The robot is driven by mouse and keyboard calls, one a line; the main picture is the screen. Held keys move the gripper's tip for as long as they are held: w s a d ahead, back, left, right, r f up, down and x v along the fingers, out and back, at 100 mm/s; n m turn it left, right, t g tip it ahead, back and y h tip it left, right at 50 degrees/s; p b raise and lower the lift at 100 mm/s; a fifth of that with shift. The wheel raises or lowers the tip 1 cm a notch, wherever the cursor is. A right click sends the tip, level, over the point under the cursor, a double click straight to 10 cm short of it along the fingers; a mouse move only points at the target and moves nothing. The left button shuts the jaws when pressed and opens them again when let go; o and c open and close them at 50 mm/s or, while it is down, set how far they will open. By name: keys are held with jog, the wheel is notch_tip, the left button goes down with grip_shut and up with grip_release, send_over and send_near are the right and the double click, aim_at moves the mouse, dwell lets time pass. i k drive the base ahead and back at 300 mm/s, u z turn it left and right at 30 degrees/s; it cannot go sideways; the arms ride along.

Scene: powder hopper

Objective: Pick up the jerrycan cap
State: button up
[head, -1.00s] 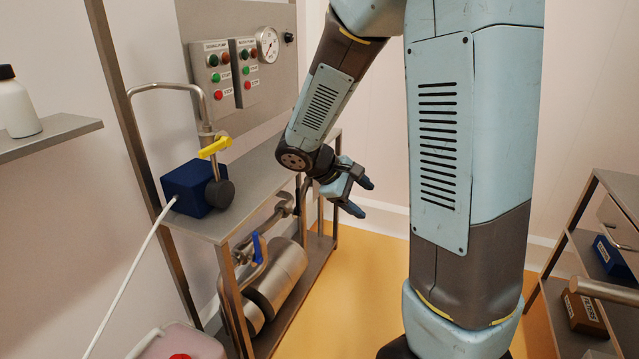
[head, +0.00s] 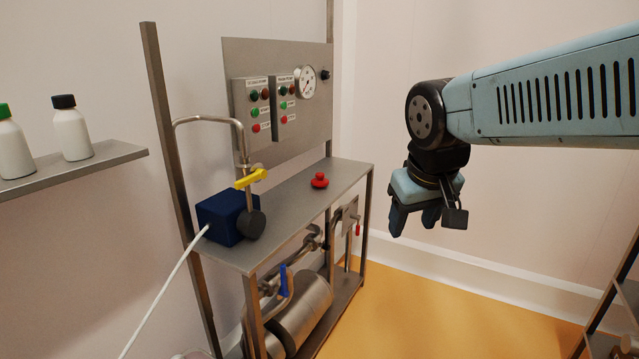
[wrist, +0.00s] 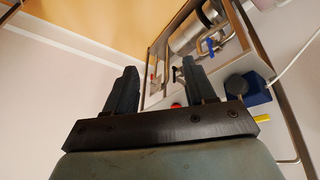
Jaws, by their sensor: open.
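A red cap-like piece (head: 320,181), likely the jerrycan cap, sits on the steel bench top (head: 290,207) toward its far right end. A small part of it shows as red between the fingers in the wrist view (wrist: 177,105). My gripper (head: 428,218) is open and empty, with its fingers pointing down. It hangs in the air to the right of the bench, apart from the red piece. In the wrist view, both dark fingers of my gripper (wrist: 160,68) stand apart.
A blue box (head: 222,216) and a bent pipe with a yellow handle (head: 251,178) stand at the bench's left. A control panel (head: 279,95) rises behind. White bottles (head: 72,132) stand on a left shelf. Air around my gripper is clear.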

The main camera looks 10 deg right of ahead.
aim_at(318, 182)
jog(key=z, duration=0.3)
jog(key=i, duration=0.85)
jog(key=z, duration=0.45)
jog(key=i, duration=1.25)
jog(key=u, duration=0.4)
